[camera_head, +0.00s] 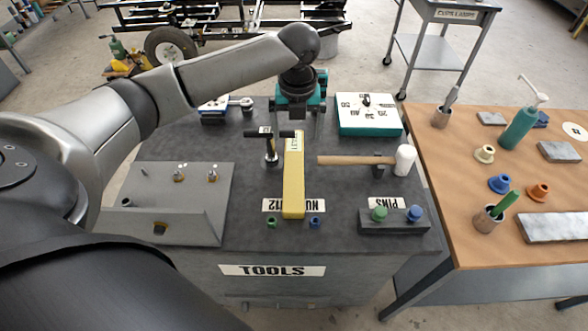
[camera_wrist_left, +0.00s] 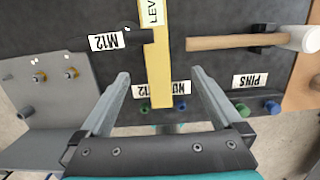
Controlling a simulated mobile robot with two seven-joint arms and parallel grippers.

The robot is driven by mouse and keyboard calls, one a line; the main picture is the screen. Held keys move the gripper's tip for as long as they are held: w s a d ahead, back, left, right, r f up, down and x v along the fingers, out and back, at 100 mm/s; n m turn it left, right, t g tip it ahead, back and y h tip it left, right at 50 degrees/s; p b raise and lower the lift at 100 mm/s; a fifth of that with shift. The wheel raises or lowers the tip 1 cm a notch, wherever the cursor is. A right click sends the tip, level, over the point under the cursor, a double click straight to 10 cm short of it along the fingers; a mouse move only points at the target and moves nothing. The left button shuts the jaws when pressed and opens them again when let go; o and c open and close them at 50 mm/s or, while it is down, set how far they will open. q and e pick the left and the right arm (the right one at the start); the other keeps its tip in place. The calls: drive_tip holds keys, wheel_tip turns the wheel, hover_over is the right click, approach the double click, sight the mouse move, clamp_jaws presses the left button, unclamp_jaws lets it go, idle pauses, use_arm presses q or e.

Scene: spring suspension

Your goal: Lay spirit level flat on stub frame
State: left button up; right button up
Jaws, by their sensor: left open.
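The spirit level (camera_head: 293,185) is a yellow bar with a LEVEL label, lying on the dark top of the tool cart. In the left wrist view the level (camera_wrist_left: 161,75) appears between my spread fingers. My left gripper (camera_head: 299,130) is open and empty, at the level's far end in the head view. The wrist view shows both fingers of the gripper (camera_wrist_left: 161,78) apart from the level; their height above it is hard to judge. A black frame (camera_head: 230,22) with a wheel stands at the back; I cannot tell which part is the stub frame. My right gripper is out of view.
A wooden-handled mallet (camera_head: 345,160) lies just right of the level. A black-handled tool (camera_head: 270,150) stands close on its left. A grey bracket plate (camera_head: 190,192) occupies the cart's left, a teal-edged white box (camera_head: 368,114) its back right. A wooden bench (camera_head: 455,235) stands to the right.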

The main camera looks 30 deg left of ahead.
use_arm(q)
drive_tip(key=b, duration=0.1)
hover_over(294, 166)
drive_tip(key=f, duration=0.7)
drive_tip(key=shift+d, duration=0.4)
drive_tip(key=shift+s+a+f+b, duration=0.15)
drive_tip(key=shift+f+b, duration=0.1)
drive_tip(key=shift+f, duration=1.15)
drive_tip(key=shift+w+a+f+b, duration=0.15)
drive_tip(key=shift+f+b, duration=0.1)
drive_tip(key=shift+f, duration=1.1)
drive_tip(key=shift+s, duration=0.1)
drive_tip(key=shift+c, duration=0.2)
drive_tip(key=shift+r, duration=0.1)
clamp_jaws()
